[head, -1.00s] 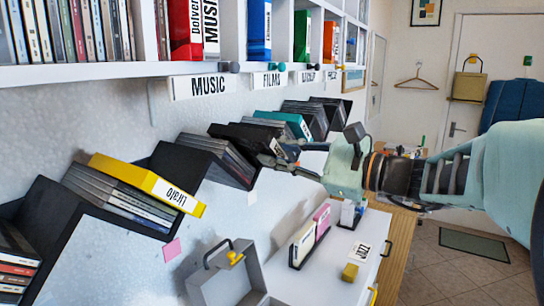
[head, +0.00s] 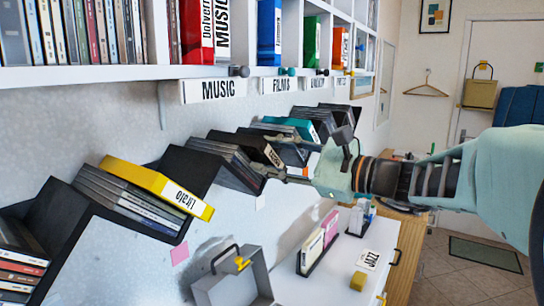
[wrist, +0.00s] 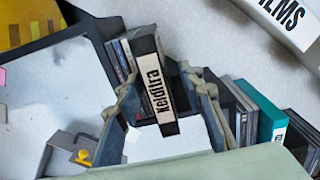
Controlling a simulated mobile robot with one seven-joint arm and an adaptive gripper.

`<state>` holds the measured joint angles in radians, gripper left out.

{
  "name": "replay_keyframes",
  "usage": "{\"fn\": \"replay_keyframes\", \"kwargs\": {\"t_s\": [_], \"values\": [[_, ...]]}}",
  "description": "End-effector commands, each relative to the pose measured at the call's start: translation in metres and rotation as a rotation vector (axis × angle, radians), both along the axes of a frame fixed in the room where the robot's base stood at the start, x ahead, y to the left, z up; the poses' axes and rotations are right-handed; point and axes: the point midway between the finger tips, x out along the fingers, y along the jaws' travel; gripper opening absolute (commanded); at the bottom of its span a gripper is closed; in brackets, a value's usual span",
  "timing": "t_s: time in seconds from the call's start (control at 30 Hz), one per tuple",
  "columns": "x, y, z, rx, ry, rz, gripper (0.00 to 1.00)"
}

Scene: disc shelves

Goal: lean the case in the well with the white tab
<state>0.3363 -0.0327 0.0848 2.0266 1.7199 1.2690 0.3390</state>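The black case labelled Keldira (head: 250,143) leans at the front of several dark cases (head: 222,155) in a black well. A small white tab (head: 262,202) is on the slope just below this well. In the wrist view, the label end of the case (wrist: 153,88) points toward me. My gripper (head: 282,172) is at that end; in the wrist view its fingers (wrist: 163,100) stand on either side of the case. A gap shows between the right finger and the case, so the gripper looks open. The base of the case is hidden.
A yellow case (head: 155,185) leans in the nearer well, above a pink tab (head: 180,254). A teal case (head: 293,127) leans in a farther well. A shelf with a MUSIC sign (head: 218,90) overhangs the wells. A grey bin (head: 232,283) and white counter (head: 335,285) lie below.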

Motion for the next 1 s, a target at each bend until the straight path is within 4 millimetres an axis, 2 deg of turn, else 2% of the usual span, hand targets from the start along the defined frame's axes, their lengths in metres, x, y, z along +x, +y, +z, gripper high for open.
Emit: {"fn": "replay_keyframes", "kwargs": {"t_s": [0.27, 0.37, 0.47, 0.8, 1.0], "values": [[0.000, -0.001, -0.001, -0.001, 0.000, -0.001, 0.37], [-0.003, -0.007, -0.001, -0.001, 0.000, -0.004, 0.37], [-0.011, -0.019, 0.000, -0.002, 0.000, -0.004, 0.37], [-0.051, -0.077, 0.000, -0.001, 0.000, -0.004, 0.37], [-0.064, -0.097, -0.001, 0.000, 0.000, -0.001, 0.37]]}}
